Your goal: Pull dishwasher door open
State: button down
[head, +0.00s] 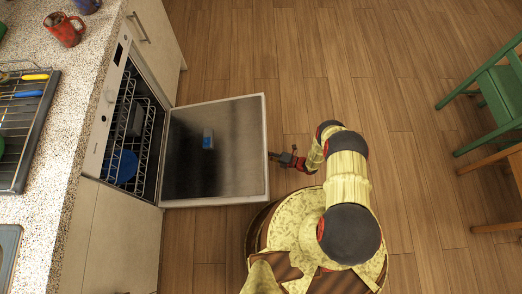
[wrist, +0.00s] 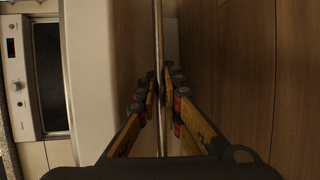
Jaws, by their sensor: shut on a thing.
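The dishwasher door (head: 235,150) is swung far down and shows its dark inner face in the head view. Its hinge side meets the dishwasher body (head: 104,115), and the racks inside are in sight. My gripper (head: 283,159) is at the door's outer edge, at the middle of that edge. In the wrist view my gripper (wrist: 163,82) has its two fingers on either side of a long thin handle bar (wrist: 158,35) and is shut on it. The bar runs beside the pale door front (wrist: 115,60). The exact finger contact is dark.
A blue dish (head: 122,166) sits in the lower rack (head: 142,140). The counter (head: 85,80) holds a red mug (head: 64,29) and a dish rack (head: 25,115). Green (head: 500,90) and orange (head: 505,160) chairs stand at the right. The wood floor (head: 300,60) beyond the door is clear.

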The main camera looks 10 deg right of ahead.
jog(key=shift+d+f, duration=0.1)
jog(key=shift+f, duration=0.45)
jog(key=c, duration=2)
grip_release()
jog(key=shift+c, duration=0.2)
jog(key=shift+o, duration=0.6)
jog(key=v, duration=1.2)
